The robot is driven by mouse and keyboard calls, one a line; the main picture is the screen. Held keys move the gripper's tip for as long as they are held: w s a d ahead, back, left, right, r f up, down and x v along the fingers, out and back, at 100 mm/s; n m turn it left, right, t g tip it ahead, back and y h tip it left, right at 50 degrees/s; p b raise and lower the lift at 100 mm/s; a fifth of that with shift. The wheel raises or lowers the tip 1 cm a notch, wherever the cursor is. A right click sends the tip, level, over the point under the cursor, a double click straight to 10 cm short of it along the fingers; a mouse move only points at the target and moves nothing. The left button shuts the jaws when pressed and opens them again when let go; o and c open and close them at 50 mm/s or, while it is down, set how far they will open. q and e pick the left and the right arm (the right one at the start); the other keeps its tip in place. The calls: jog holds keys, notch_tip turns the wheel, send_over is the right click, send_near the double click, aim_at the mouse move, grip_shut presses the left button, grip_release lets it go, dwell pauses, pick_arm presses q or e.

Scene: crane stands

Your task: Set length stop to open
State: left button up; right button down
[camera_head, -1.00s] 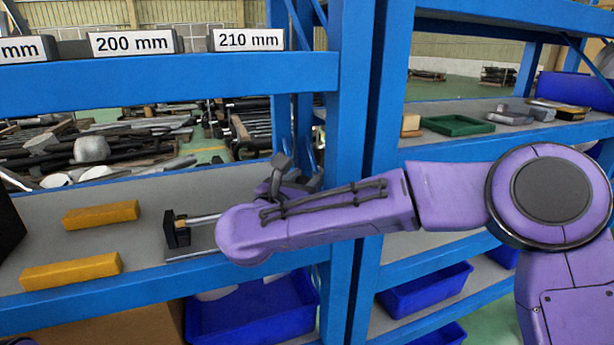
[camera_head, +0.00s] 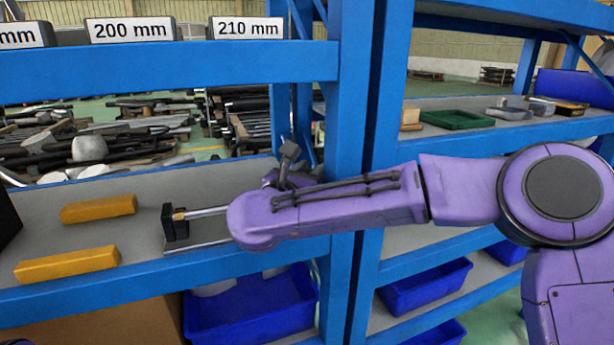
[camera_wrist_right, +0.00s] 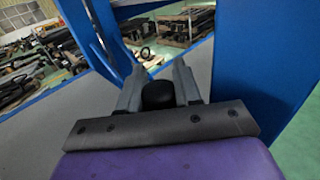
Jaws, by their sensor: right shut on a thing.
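The length stop (camera_head: 174,224) is a small device on the shelf. It has a black end block, a metal rod running right and a flat base plate. My purple right forearm hides its right part. My right gripper (camera_head: 288,156) is at the far side of that forearm, beside the blue post. In the right wrist view, my right gripper (camera_wrist_right: 158,80) has its grey fingers closed on a black rounded knob (camera_wrist_right: 158,96). Whether the knob belongs to the length stop is hidden in the head view. My left gripper is not in view.
Two yellow bars (camera_head: 98,208) (camera_head: 68,263) lie on the shelf at left. A blue post (camera_head: 343,150) stands close to my right gripper. An upper beam (camera_head: 160,66) carries length labels, including 200 mm and 210 mm. Blue bins (camera_head: 250,310) sit below.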

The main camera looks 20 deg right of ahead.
jog(key=c, duration=1.1)
grip_release()
jog(key=shift+d, duration=0.2)
jog(key=v, duration=0.7)
jog(key=shift+w+a+f+b, duration=0.15)
jog(key=shift+a+f+b, duration=0.05)
jog(key=shift+a+b, duration=0.2)
jog(key=s, duration=0.1)
jog(key=s+a, duration=0.1)
jog(key=shift+s+a+r, duration=0.2)
jog(key=shift+s+r, duration=0.15)
jog(key=shift+s+a+r, duration=0.1)
jog(key=shift+s, duration=0.25)
jog(key=shift+w+f, duration=0.2)
jog(key=shift+w, duration=0.15)
jog(key=shift+s, duration=0.1)
